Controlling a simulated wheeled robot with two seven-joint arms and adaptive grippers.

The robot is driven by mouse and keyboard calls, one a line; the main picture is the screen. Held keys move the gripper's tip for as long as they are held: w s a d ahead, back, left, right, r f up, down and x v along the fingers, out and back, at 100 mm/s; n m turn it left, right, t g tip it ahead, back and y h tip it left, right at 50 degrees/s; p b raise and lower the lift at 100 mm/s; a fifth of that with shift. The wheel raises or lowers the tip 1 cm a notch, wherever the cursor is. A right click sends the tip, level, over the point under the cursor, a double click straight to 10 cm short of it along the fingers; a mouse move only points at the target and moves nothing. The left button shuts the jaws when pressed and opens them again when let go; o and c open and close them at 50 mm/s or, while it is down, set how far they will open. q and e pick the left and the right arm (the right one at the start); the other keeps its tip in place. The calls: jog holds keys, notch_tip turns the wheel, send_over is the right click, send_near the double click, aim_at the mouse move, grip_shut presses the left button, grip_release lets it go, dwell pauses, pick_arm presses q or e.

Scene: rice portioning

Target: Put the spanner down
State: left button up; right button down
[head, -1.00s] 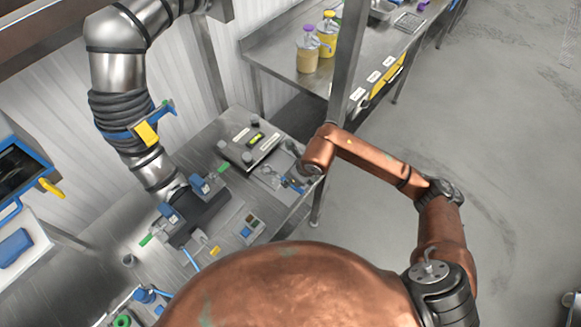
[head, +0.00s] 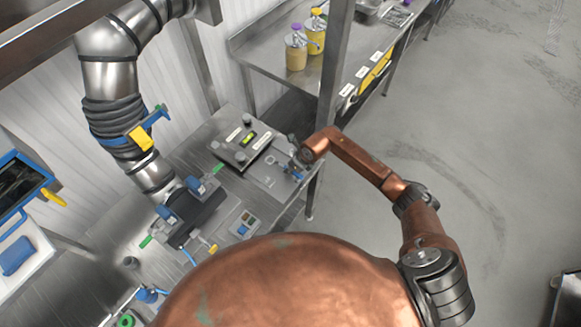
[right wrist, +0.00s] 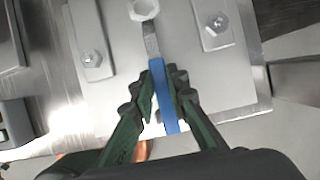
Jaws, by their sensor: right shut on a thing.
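The spanner has a blue handle (right wrist: 164,95) and a bright metal shank ending in a ring (right wrist: 145,10) at the top of the right wrist view. My right gripper (right wrist: 163,100) is shut on the blue handle, with dark green fingers on both sides. In the head view the right gripper (head: 297,162) is at the right end of the steel bench, and a small blue part of the spanner (head: 297,175) shows below it. The spanner is over a pale plate (right wrist: 110,105); whether it touches is unclear. My left gripper is not in view.
Bolted tabs (right wrist: 92,55) flank the spanner on the plate. A small button unit (head: 245,225) lies nearer. A steel post (head: 332,90) rises close behind my right arm.

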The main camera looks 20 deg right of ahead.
jog(key=shift+f, duration=0.2)
jog(key=c, duration=1.9)
grip_release()
jog(key=shift+r, duration=0.2)
jog(key=b+v, duration=0.2)
jog(key=v, duration=1)
jog(key=shift+f, duration=0.1)
